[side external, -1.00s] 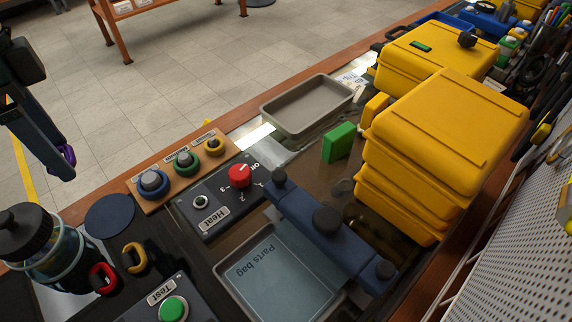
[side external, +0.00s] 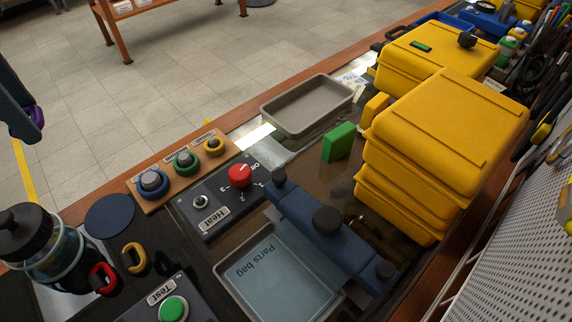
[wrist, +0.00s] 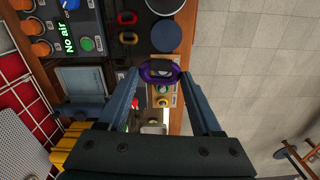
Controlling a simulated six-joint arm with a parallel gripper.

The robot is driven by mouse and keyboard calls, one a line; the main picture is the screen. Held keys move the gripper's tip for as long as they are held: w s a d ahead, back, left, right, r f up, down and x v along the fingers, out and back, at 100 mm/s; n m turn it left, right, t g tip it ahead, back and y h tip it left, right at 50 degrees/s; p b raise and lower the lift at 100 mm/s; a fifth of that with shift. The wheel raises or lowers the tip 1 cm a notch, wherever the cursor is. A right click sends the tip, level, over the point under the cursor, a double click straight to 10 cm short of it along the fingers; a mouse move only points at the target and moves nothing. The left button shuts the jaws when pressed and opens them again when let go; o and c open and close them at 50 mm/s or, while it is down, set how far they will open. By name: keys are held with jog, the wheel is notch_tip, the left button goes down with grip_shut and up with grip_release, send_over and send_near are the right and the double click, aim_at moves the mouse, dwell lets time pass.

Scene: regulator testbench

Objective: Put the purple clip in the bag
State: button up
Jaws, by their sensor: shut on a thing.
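My gripper (wrist: 160,74) is shut on the purple clip (wrist: 147,78), a ring-like piece held across the fingertips in the wrist view. In the side view, my gripper (side external: 22,128) is at the far left edge, held up with the purple clip (side external: 38,117) at its tip, partly cut off by the frame. The bag (side external: 268,277) is a flat bluish piece marked "Parts bag" in a shallow grey tray at the bottom centre, well to the right of my gripper.
A red clip (side external: 104,278) and a yellow clip (side external: 133,257) lie near the bottle (side external: 42,250). The Heat panel (side external: 215,200), a board of ringed posts (side external: 182,165), an empty grey tray (side external: 308,103), a green block (side external: 339,142) and yellow cases (side external: 445,130) occupy the bench.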

jog(key=s+a+f+n, duration=0.1)
jog(key=a+f+n, duration=0.1)
jog(key=a+n, duration=0.35)
jog(key=s+a+f+n, duration=0.2)
jog(key=a+n, duration=0.3)
jog(key=a, duration=0.1)
jog(key=m, duration=0.9)
send_near(85, 301)
notch_tip(85, 301, down, 6)
jog(key=shift+f, duration=0.25)
jog(key=shift+f, duration=0.1)
jog(key=o, duration=1.3)
jog(key=shift+o, duration=0.2)
